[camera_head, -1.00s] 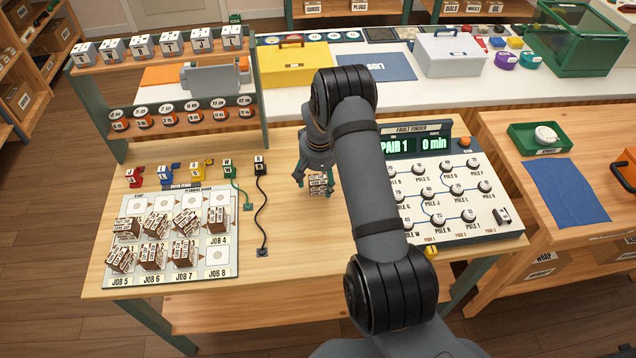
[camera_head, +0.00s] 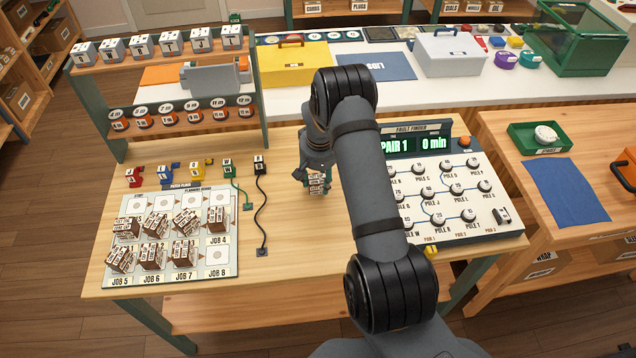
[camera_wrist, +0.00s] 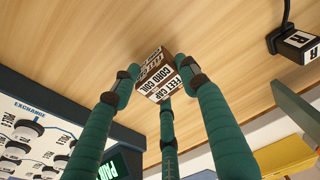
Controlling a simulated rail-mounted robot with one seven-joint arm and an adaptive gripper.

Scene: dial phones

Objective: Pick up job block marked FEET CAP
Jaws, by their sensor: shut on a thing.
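The job block (camera_wrist: 158,76) is a small brown and white block with printed words on several faces, and FEET CAP and CORD COIL can be read on it in the wrist view. I cannot tell whether the block touches the bench top.
The planning board (camera_head: 228,254) at left holds several similar blocks, with JOB 8 empty. A black cord (camera_head: 262,215) and a green cord (camera_head: 240,190) lie between board and gripper. The fault finder (camera_head: 475,235) stands right.

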